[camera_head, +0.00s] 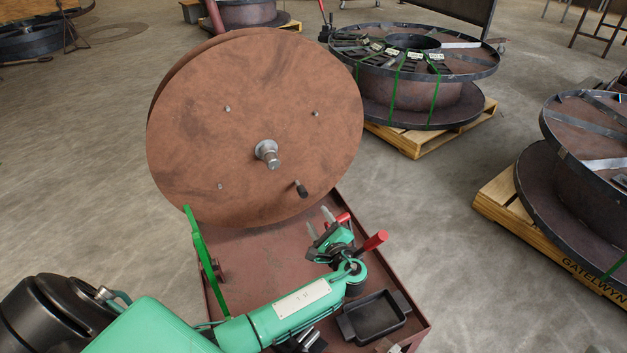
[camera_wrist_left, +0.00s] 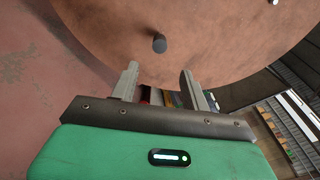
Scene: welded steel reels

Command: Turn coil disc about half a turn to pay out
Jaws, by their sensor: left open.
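The coil disc (camera_head: 250,110) is a large, upright, rust-brown round plate with a grey hub (camera_head: 267,152) at its middle. A short dark crank knob (camera_head: 301,188) sticks out of its face at the lower right. The disc (camera_wrist_left: 220,50) fills the upper part of the left wrist view, with the knob (camera_wrist_left: 159,43) just beyond the fingertips, about midway between them. My left gripper (camera_head: 320,222) is open and empty, below and slightly right of the knob and apart from it. Its two fingers (camera_wrist_left: 159,70) show in the wrist view. My right gripper is not in view.
The disc stands over a red-brown cart (camera_head: 260,245). On it are a green lever (camera_head: 205,260), a red handle (camera_head: 376,241) close to my wrist, and a black tray (camera_head: 375,318). Banded steel reels (camera_head: 420,97) (camera_head: 590,150) stand on pallets behind and right. The floor at left is clear.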

